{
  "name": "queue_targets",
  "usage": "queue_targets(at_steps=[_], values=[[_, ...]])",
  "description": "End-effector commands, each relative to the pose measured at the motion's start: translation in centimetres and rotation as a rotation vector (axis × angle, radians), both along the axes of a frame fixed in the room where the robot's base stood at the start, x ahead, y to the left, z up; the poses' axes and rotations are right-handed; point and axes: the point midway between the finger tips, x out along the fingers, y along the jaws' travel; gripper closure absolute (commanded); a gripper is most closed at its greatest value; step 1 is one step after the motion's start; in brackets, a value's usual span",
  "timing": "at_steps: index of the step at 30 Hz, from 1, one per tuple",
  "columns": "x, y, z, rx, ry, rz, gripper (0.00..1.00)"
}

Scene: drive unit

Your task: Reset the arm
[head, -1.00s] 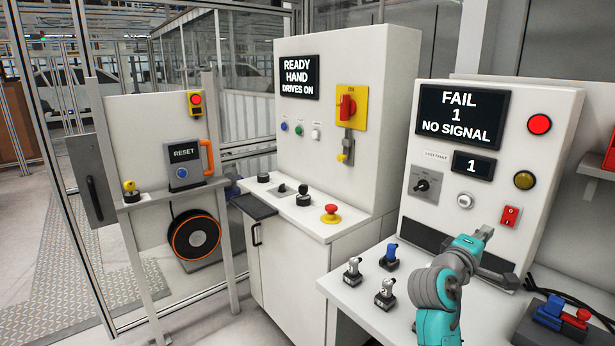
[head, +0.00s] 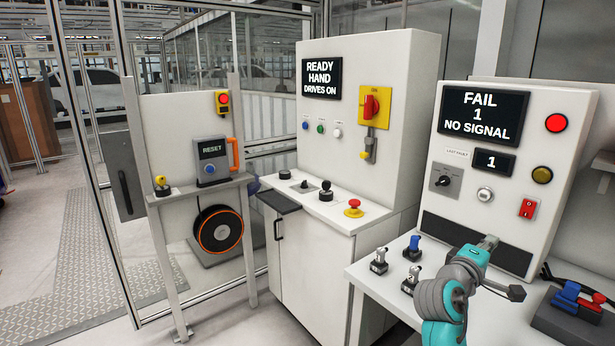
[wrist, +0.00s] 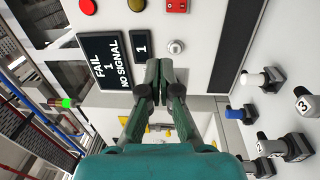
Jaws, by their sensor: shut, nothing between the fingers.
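My gripper (wrist: 158,85) is shut and empty in the wrist view, its fingertips together in front of the white test panel. In the head view my teal and grey arm reaches over the right bench; the fingertips are hard to make out there. The grey RESET box (head: 211,160) with a blue button (head: 210,169) and an orange handle is on the left fence panel, far from my gripper. The tall white cabinet's screen (head: 322,78) reads READY HAND DRIVES ON. The test panel's screen (head: 482,113) reads FAIL 1 NO SIGNAL.
The cabinet ledge holds a red mushroom button (head: 354,208) and black knobs. A yellow-backed red switch (head: 372,104) is above. Small connector parts (head: 379,260) stand on the bench (head: 362,277); a dark tray (head: 570,324) is at right. Open floor (head: 40,250) lies at left.

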Motion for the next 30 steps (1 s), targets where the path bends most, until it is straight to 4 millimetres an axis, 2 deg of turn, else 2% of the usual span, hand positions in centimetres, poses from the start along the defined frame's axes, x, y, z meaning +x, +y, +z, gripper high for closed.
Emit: queue_targets(at_steps=[7, 14, 20, 24, 30], values=[[-0.5, 0.8, -2.5, 0.019, -0.002, 0.042, 1.00], [-1.4, 2.1, -6.3, 0.053, -0.003, 0.106, 1.00], [-3.4, 4.1, -11.7, 0.112, -0.009, 0.195, 1.00], [-5.6, 5.9, -16.0, 0.175, -0.016, 0.272, 1.00], [-9.5, 8.5, -21.5, 0.277, -0.031, 0.372, 1.00]])
